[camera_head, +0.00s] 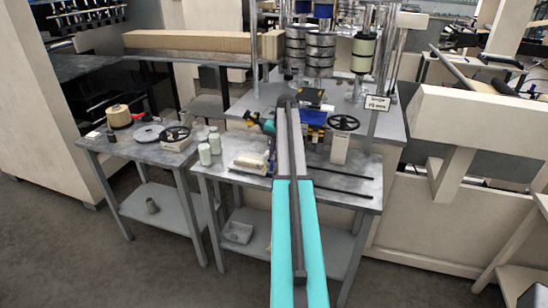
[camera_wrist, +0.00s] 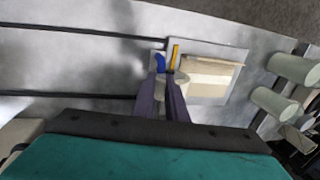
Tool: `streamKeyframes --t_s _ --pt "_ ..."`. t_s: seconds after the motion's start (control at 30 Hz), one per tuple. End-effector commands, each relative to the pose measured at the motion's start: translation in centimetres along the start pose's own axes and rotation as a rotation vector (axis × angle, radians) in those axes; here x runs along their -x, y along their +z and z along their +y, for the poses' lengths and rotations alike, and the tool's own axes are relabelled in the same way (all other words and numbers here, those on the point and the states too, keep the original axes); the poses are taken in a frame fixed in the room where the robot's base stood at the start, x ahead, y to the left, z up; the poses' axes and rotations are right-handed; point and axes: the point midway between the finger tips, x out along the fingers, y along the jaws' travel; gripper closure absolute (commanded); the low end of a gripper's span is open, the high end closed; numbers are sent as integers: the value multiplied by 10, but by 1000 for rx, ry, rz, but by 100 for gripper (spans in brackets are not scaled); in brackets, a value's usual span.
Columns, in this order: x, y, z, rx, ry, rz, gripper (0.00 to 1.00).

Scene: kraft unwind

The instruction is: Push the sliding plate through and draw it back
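In the wrist view a thin pale plate (camera_wrist: 236,49) lies on the grey metal table, with a cream block (camera_wrist: 212,70) on it. A yellow strip (camera_wrist: 175,54) and a small blue part (camera_wrist: 160,62) are at its left end. The two dark fingers of my gripper (camera_wrist: 165,77) point at this left end. A small pale round part shows between them; I cannot tell whether they grip it. In the head view the cream block (camera_head: 250,162) lies left of my arm, which hides the gripper. I cannot tell for sure which piece is the sliding plate.
Two dark rails (camera_head: 343,180) run along the table, right of my arm. Pale green bottles (camera_head: 205,155) stand at the table's left edge. A black handwheel (camera_head: 343,122) and steel posts with rollers (camera_head: 320,52) stand behind. A side table (camera_head: 120,155) is left.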

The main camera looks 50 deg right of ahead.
Motion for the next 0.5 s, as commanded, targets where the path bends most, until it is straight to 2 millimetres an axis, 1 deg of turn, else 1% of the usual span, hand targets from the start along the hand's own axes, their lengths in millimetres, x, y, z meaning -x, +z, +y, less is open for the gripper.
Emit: streamKeyframes --t_s 0.03,0.1,0.5 --pt "-1 2 -4 3 -8 -4 81" --pt "0 1 -2 2 -7 -3 71" --pt "2 -1 1 -2 -3 -1 71"
